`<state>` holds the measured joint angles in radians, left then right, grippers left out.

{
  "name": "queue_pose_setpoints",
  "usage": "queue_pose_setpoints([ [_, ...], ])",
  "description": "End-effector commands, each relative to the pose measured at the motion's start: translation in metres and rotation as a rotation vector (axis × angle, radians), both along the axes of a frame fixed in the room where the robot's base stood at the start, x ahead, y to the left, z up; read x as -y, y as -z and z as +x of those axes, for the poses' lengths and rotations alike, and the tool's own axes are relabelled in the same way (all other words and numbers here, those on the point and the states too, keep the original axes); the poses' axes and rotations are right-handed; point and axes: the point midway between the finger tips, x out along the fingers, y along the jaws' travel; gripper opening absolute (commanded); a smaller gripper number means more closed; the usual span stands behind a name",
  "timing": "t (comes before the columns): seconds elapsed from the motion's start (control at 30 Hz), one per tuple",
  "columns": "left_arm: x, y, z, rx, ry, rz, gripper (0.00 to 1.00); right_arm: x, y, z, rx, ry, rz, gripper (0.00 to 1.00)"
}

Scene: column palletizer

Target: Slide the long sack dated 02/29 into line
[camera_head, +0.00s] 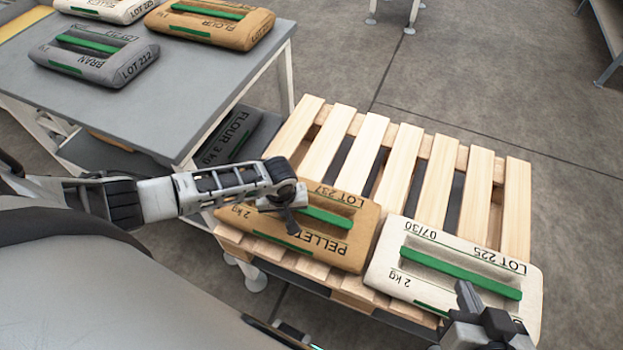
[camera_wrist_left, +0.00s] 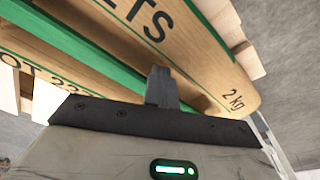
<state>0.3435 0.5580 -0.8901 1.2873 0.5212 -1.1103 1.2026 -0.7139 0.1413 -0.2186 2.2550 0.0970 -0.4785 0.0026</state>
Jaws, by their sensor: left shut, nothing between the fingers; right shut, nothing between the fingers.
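A tan PELLETS sack (camera_head: 345,235) marked LOT 237 and 2 kg lies on the near left of the pallet (camera_head: 400,165). My left gripper (camera_head: 284,212) is shut and empty over this sack's left part. In the left wrist view the shut fingers (camera_wrist_left: 160,88) are close to the tan sack (camera_wrist_left: 195,60); I cannot tell whether they touch. A white sack (camera_head: 390,280) marked LOT 225 and 07/30 lies just right of the tan one. My right gripper (camera_head: 468,298) is shut at the white sack's near right edge. I cannot read a 02/29 date on any sack.
A grey table (camera_head: 150,110) at left holds a grey BRAN sack (camera_head: 98,54), a tan FLOUR sack (camera_head: 215,22) and a white sack (camera_head: 105,8). A dark FLOUR sack (camera_head: 233,135) lies on a lower shelf. The pallet's far slats are bare.

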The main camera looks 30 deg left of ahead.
Motion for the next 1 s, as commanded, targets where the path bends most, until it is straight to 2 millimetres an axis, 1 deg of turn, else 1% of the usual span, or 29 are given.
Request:
queue_pose_setpoints([
  [0.03, 0.0, 0.0, -0.006, -0.009, 0.0, 0.0, 0.0, 0.0, -0.004, 0.0, 0.0, 0.0, 0.0, 0.0],
  [0.27, 0.002, 0.0, -0.017, -0.009, 0.001, -0.001, 0.0, 0.0, -0.013, 0.0, 0.0, 0.0, 0.0, 0.0],
  [0.47, 0.007, 0.002, -0.015, -0.008, 0.002, -0.003, 0.0, 0.0, -0.011, 0.0, 0.0, 0.0, 0.0, 0.0],
  [1.0, 0.04, 0.001, -0.007, -0.003, 0.001, -0.005, 0.0, 0.0, -0.014, 0.0, 0.0, 0.0, 0.0, 0.0],
])
